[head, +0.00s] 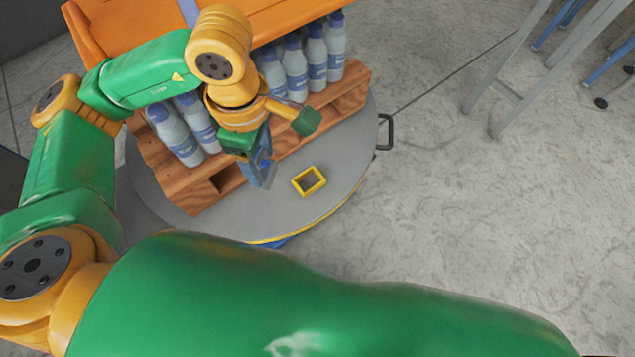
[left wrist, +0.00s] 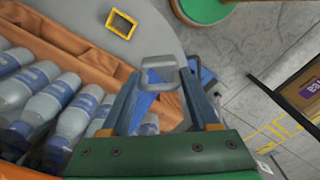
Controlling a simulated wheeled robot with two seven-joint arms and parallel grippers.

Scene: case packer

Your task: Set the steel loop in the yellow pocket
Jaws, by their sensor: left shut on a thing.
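My left gripper (head: 262,172) is over the grey round table, just left of the yellow pocket. In the left wrist view my left gripper (left wrist: 160,85) is shut on the steel loop (left wrist: 160,62), a grey rounded ring between the blue-grey fingers. In the head view I cannot make out the loop clearly against the fingers. The yellow pocket (head: 298,187) is a small square yellow frame on the table's grey top, apart from the gripper. It also shows in the left wrist view (left wrist: 110,22). My right gripper is not in view.
A wooden pallet (head: 352,97) with several blue-capped bottles (head: 316,58) stands behind the gripper, under an orange cover (head: 280,18). A dark handle (head: 390,132) sticks out at the table's right edge. The table top (head: 345,160) right of the pocket is clear.

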